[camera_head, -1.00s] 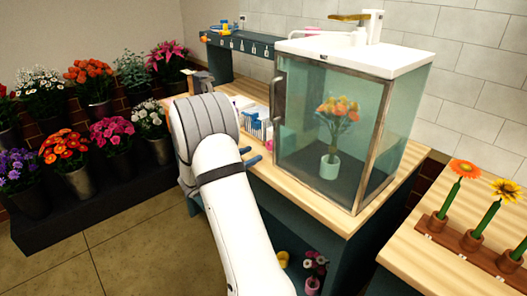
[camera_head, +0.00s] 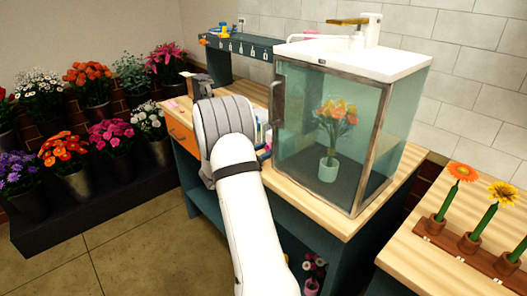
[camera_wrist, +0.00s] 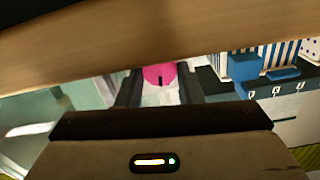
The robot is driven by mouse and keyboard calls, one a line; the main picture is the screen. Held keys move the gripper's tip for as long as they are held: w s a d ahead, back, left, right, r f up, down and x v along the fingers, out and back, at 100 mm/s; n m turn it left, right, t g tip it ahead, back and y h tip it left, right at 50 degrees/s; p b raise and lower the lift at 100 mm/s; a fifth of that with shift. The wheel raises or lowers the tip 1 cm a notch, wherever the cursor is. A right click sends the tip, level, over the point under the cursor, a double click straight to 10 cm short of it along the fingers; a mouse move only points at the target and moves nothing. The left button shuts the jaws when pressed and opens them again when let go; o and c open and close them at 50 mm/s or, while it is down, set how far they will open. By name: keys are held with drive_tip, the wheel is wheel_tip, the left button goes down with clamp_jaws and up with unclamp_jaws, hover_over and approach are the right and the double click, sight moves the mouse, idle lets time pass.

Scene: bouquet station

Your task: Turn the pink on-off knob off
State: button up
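The pink knob (camera_wrist: 160,75) shows in the wrist view, round with a dark mark at its lower edge. Its top is partly cut off by a wooden board. My gripper (camera_wrist: 160,92) has its two dark fingers apart, one on each side of the knob. I cannot tell whether either finger touches it. In the head view my arm hides the gripper, and I cannot make out the knob there.
The wooden board (camera_wrist: 100,50) crosses close above the fingers. A glass cabinet (camera_head: 335,130) with a potted bouquet (camera_head: 328,168) stands right of my arm on the wooden counter (camera_head: 300,195). Flower buckets (camera_head: 80,180) fill the left. A flower rack (camera_head: 468,243) stands at the right.

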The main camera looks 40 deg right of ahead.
drive_tip(key=c, duration=0.3)
drive_tip(key=shift+r+n+p, duration=0.15)
drive_tip(key=shift+n+p, duration=0.45)
drive_tip(key=shift+p, duration=0.1)
drive_tip(key=o, duration=0.6)
drive_tip(key=shift+o, duration=0.2)
drive_tip(key=a, duration=0.7)
drive_tip(key=shift+s+a+b, duration=0.3)
drive_tip(key=shift+a+b, duration=0.05)
drive_tip(key=shift+b, duration=0.1)
